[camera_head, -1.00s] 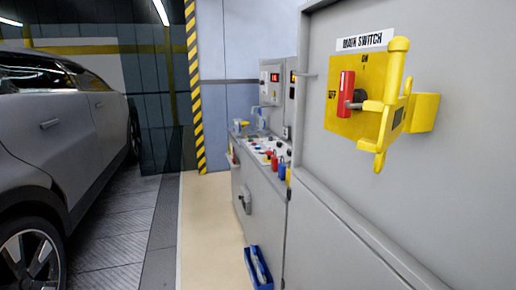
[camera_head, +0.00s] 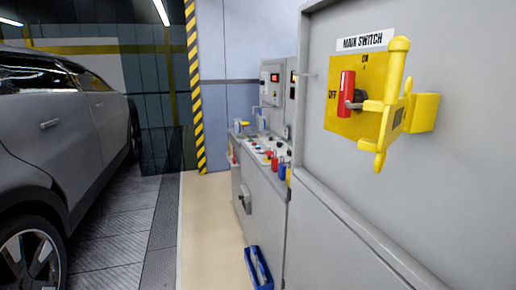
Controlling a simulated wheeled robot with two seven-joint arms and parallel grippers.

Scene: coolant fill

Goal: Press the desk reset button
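A grey control desk (camera_head: 262,192) stands beyond the near cabinet, in the middle of the picture. Its sloped top carries several small buttons (camera_head: 262,150) in different colours. They are too small to tell which one is the reset button. Neither of my grippers is in view.
A grey cabinet (camera_head: 335,235) fills the right side, with a red-handled main switch (camera_head: 346,93) and yellow bracket (camera_head: 395,105). Red and blue padlocks (camera_head: 281,170) hang by the desk. A blue bin (camera_head: 258,268) lies on the floor. A car (camera_head: 55,135) stands left; the beige floor (camera_head: 210,230) between is clear.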

